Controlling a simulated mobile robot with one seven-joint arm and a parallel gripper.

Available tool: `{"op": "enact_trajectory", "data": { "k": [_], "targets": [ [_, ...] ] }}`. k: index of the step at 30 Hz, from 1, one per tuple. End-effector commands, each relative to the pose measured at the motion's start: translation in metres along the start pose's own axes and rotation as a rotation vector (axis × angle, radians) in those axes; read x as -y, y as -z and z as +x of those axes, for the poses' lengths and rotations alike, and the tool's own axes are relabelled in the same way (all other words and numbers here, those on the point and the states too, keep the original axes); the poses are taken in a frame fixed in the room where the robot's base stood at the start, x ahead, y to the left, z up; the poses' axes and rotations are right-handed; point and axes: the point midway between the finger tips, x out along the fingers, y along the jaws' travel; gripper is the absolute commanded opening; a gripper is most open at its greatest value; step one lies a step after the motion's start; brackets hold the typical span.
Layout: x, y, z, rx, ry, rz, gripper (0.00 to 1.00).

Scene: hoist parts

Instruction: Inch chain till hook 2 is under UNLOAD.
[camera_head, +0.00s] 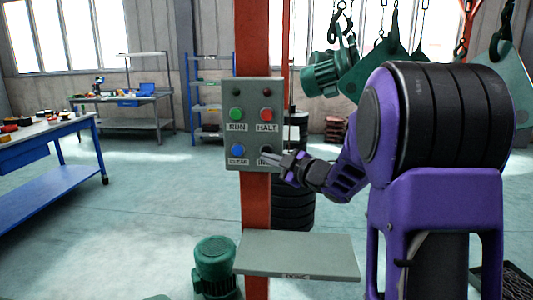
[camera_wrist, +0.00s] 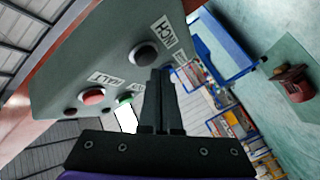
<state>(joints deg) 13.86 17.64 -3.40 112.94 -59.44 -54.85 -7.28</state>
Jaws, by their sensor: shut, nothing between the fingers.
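A grey control panel (camera_head: 254,97) is fixed to the red post. It carries a green RUN button (camera_head: 236,114), a red HALT button (camera_head: 266,115), a blue CLEAR button (camera_head: 237,150) and the INCH button, which my gripper (camera_head: 268,157) largely hides in the head view. The wrist view shows the black INCH button (camera_wrist: 144,55) by its label. My gripper's fingers (camera_wrist: 161,72) are shut and empty, with the tips close to that button; I cannot tell whether they touch it. Hoist loads hang at upper right: a green motor (camera_head: 325,76) and green plates (camera_head: 386,54). No UNLOAD sign or hook number is readable.
A grey shelf (camera_head: 298,262) juts from the post below the panel, with a green motor (camera_head: 214,262) on the floor beside it. A blue workbench (camera_head: 50,140) with small parts stands at left. Stacked tyres (camera_head: 294,205) stand behind the post. The floor between is open.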

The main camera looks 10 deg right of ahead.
Motion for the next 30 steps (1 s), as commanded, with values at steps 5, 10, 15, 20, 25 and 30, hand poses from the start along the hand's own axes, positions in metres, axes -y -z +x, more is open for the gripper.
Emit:
{"op": "enact_trajectory", "data": {
  "k": [5,10,15,20,25,30],
  "targets": [
    [0.0,0.0,0.0,0.0,0.0,0.0,0.0],
    [0.0,0.0,0.0,0.0,0.0,0.0,0.0],
    [0.0,-0.0001,0.0001,0.0,0.0,0.0,0.0],
    [-0.0017,-0.0018,0.0024,0.0,0.0,0.0,0.0],
    [-0.0046,-0.0042,0.0058,0.0,0.0,0.0,0.0],
    [-0.0045,-0.0043,0.0059,0.0,0.0,0.0,0.0]
  ]
}}
